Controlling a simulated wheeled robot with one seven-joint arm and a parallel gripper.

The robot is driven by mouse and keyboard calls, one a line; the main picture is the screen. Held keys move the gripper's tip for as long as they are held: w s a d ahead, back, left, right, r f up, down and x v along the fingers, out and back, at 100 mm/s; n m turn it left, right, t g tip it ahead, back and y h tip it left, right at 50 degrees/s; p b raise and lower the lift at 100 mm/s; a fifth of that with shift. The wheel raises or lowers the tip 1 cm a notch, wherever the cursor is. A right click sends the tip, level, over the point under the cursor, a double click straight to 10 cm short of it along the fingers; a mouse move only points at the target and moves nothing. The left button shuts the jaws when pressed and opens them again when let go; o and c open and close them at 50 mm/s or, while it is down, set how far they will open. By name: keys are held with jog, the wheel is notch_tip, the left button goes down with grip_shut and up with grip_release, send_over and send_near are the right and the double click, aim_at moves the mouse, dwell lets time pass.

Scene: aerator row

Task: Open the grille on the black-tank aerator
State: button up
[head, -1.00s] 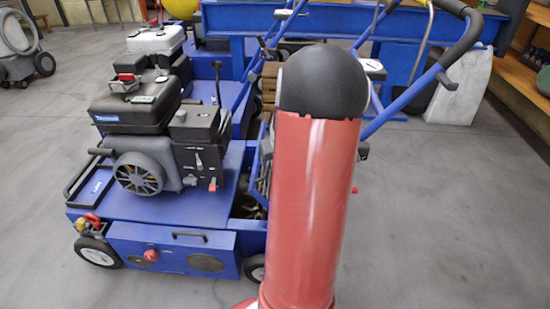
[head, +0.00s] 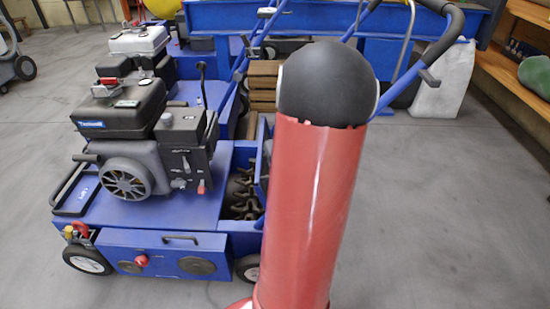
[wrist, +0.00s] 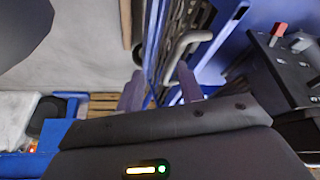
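The black-tank aerator (head: 140,215) stands at the left of the head view: blue deck, black engine and tank (head: 120,112). Dark tines (head: 243,192) show in the opening on its right side. A narrow blue panel (head: 263,165) beside them seems to be the grille seen nearly edge-on; my red arm hides part of it. In the wrist view a dark mesh grille (wrist: 182,22) in a blue frame carries a bent silver handle (wrist: 190,40). My gripper (wrist: 160,90) has its fingers apart, one on each side of the handle's lower end; contact is not clear.
A second aerator with a white tank (head: 140,40) stands behind. Blue handlebars (head: 425,60) rise beyond my arm. A blue bench (head: 225,18) and a wooden shelf (head: 510,75) line the back and right. The floor at right is clear.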

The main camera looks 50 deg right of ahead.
jog(key=shift+s+d+r, duration=0.25)
jog(key=shift+s+r, duration=0.25)
jog(key=shift+s, duration=0.25)
jog(key=shift+s+d+r, duration=0.2)
jog(key=shift+s+r, duration=0.25)
jog(key=shift+s, duration=0.25)
jog(key=v, duration=0.7)
jog(key=shift+r, duration=0.35)
jog(key=shift+s, duration=0.1)
